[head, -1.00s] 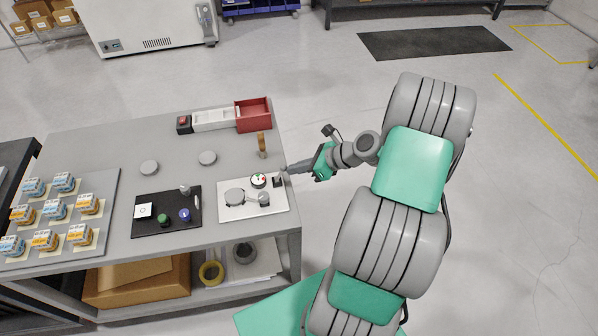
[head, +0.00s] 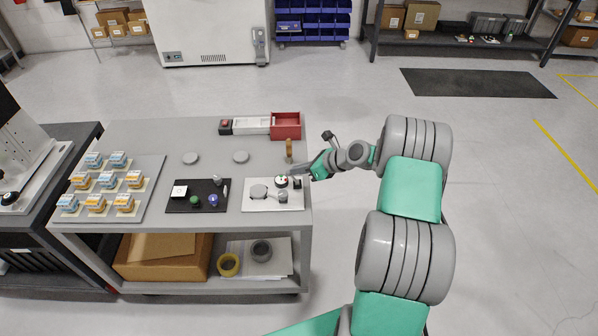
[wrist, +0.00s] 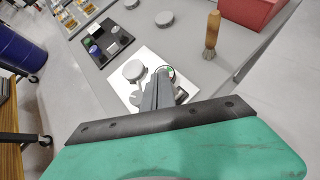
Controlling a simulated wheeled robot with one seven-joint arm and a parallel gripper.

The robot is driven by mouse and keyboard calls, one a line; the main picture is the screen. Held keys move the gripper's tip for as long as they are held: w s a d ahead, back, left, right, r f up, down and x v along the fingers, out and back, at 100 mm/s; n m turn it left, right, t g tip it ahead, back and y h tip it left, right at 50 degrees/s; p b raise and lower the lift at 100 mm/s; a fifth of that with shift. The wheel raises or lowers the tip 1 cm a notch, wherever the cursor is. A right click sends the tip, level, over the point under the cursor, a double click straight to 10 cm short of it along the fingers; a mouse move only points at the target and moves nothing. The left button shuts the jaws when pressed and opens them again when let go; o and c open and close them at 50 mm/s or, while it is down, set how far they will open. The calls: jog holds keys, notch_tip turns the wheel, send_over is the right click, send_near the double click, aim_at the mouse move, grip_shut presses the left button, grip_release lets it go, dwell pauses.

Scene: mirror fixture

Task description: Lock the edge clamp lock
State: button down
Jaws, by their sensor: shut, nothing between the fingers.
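The mirror fixture is a white plate (head: 262,207) at the right end of the grey table. It carries a grey round disc (head: 258,191), a smaller grey knob (head: 283,197), a round dial with red and green marks (head: 281,181) and a small black block (head: 297,183). I cannot tell for sure which part is the edge clamp lock. My gripper (head: 291,178) is shut and empty, reaching in from the right with its tips close to the dial. In the wrist view the fingers (wrist: 162,76) partly cover the dial (wrist: 171,71); contact cannot be told.
A wooden-handled brush (head: 289,150) stands behind the plate. A red bin (head: 286,126) is at the back edge. A black tray (head: 183,207) with small parts lies left of the plate. Floor to the right is clear.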

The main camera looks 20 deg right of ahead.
jog(key=shift+r+p, duration=0.65)
jog(key=shift+r, duration=0.1)
jog(key=s+r+p, duration=0.1)
jog(key=s+r, duration=0.5)
jog(key=r, duration=0.5)
jog(key=shift+s+r, duration=0.2)
jog(key=shift+r, duration=0.05)
